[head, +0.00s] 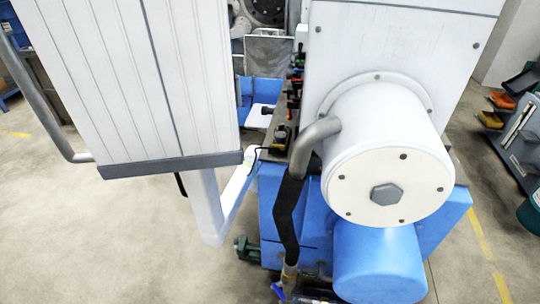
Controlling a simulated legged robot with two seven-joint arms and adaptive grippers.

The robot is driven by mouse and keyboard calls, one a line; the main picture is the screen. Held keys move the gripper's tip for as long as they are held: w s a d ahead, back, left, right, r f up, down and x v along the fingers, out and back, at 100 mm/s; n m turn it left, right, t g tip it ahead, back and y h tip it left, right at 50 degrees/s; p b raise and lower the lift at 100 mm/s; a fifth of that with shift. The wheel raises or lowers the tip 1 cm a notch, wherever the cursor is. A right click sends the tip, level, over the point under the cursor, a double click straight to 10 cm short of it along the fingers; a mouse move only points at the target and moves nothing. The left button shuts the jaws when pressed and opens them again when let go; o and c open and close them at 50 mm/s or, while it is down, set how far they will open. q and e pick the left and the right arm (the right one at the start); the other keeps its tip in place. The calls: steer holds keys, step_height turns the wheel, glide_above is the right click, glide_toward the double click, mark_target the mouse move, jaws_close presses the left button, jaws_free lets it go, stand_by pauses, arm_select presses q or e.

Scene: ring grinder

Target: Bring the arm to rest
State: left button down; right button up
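Neither of my arms and neither of my grippers shows in the head view. The ring grinder fills the right half. Its white housing (335,50) carries a large white drum (365,165) with a dark hexagonal hub. A blue cylinder (380,265) and a blue base (272,215) sit below the drum. A grey bent pipe (313,140) leaves the drum and joins a black hose (288,215) that runs down to a small fitting with a blue part at the bottom edge.
A tall white ribbed cabinet (130,80) on a white post (205,205) stands left, with a grey curved tube (45,110) beside it. A green part (246,249) juts from the base. The floor (100,240) at lower left is clear.

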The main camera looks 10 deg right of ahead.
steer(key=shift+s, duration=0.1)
arm_select(q)
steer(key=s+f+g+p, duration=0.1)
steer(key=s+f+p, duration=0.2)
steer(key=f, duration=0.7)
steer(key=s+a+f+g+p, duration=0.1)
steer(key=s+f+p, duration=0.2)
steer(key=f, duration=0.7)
steer(key=shift+p, duration=1.2)
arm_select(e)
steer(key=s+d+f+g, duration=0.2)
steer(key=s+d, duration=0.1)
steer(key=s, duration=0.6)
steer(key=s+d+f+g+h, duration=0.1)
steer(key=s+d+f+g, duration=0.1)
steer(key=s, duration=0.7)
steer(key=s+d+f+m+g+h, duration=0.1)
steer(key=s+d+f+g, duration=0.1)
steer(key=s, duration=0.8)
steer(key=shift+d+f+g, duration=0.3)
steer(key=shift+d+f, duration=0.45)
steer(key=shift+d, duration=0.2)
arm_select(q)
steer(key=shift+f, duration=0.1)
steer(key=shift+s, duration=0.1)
